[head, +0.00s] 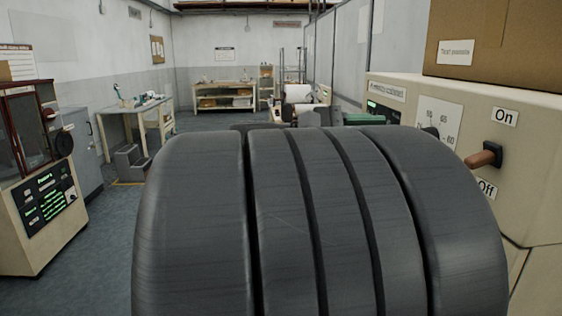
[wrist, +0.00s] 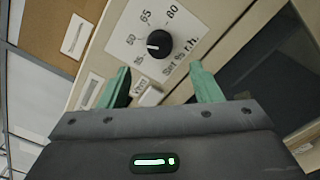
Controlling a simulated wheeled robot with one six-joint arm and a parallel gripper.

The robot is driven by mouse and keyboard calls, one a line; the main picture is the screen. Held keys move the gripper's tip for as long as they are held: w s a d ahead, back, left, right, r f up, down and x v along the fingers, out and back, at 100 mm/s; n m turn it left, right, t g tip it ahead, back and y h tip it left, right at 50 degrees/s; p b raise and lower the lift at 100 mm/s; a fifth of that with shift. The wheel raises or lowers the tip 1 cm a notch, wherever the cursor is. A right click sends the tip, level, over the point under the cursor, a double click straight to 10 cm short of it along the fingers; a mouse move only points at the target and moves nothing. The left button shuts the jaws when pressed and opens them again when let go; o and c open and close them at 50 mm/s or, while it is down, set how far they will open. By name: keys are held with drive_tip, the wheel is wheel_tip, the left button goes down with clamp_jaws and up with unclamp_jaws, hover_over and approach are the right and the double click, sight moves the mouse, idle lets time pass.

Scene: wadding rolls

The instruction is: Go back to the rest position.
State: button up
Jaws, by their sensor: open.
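My gripper (wrist: 160,88) shows in the wrist view with its two green fingers apart and nothing between them. A black dial knob (wrist: 159,44) on a white scale plate lies just beyond the fingertips, in front of the beige cabinet. I cannot tell how far off the knob is. In the head view my dark ribbed arm fills the middle and hides the gripper and part of the cabinet front. The scale plate (head: 437,114) shows there only in part, beside the arm.
The beige cabinet (head: 535,130) stands close on the right, with a lever (head: 484,158) between On and Off labels. A cardboard box (head: 500,40) sits on top. A beige machine (head: 40,215) stands at left. Workbenches (head: 224,97) stand far back. Open floor (head: 105,240) lies left of my arm.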

drive_tip(key=d+n+p, duration=0.8)
drive_tip(key=n+p, duration=0.1)
drive_tip(key=p, duration=0.5)
drive_tip(key=shift+w+n, duration=0.2)
drive_tip(key=shift+n, duration=0.1)
idle(0.4)
idle(0.3)
drive_tip(key=shift+a, duration=0.1)
